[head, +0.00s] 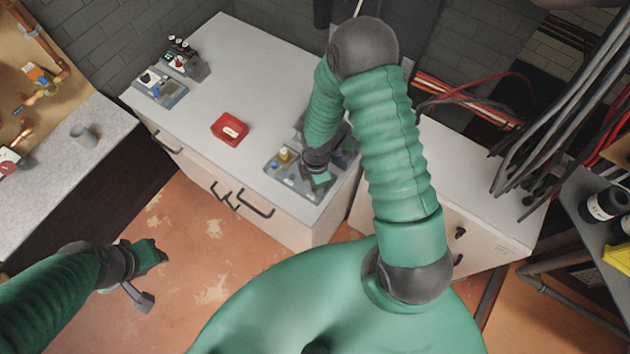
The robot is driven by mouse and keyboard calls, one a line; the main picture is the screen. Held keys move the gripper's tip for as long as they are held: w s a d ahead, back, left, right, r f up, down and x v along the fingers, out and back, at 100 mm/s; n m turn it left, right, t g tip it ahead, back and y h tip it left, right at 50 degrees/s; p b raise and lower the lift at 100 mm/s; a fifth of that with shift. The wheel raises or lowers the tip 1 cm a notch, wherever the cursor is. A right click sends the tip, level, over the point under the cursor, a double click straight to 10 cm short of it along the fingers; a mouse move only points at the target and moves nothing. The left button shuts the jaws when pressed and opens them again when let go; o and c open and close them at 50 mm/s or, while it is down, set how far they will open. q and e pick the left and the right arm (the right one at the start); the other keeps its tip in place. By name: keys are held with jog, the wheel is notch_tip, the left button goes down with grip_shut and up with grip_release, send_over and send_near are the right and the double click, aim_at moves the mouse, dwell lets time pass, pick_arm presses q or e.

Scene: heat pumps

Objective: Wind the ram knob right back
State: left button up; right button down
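A small grey tray-like unit (299,184) with a yellow part (285,155) and a blue part (274,166) sits at the front right of the white counter. My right gripper (320,181) is down at the right side of this unit. Its fingers are small and partly hidden by my own arm, so I cannot tell whether they hold anything. I cannot make out the ram knob for certain; it may be behind my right gripper. My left gripper (150,279) is open and empty over the floor, left of the counter front.
A red tray (230,129) lies mid-counter, with clear surface around it. Another grey unit (160,87) and a dark block (187,60) stand at the far left corner. Cables hang at the right.

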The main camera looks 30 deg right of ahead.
jog(key=shift+w+d+r, duration=0.1)
jog(key=shift+w+d, duration=0.05)
jog(key=shift+d, duration=0.05)
dwell(0.3)
jog(key=c, duration=1.2)
grip_release()
jog(key=shift+o, duration=1.3)
jog(key=shift+d, duration=0.1)
notch_tip(320, 180, up, 17)
jog(key=p, duration=0.2)
jog(key=shift+f, duration=0.2)
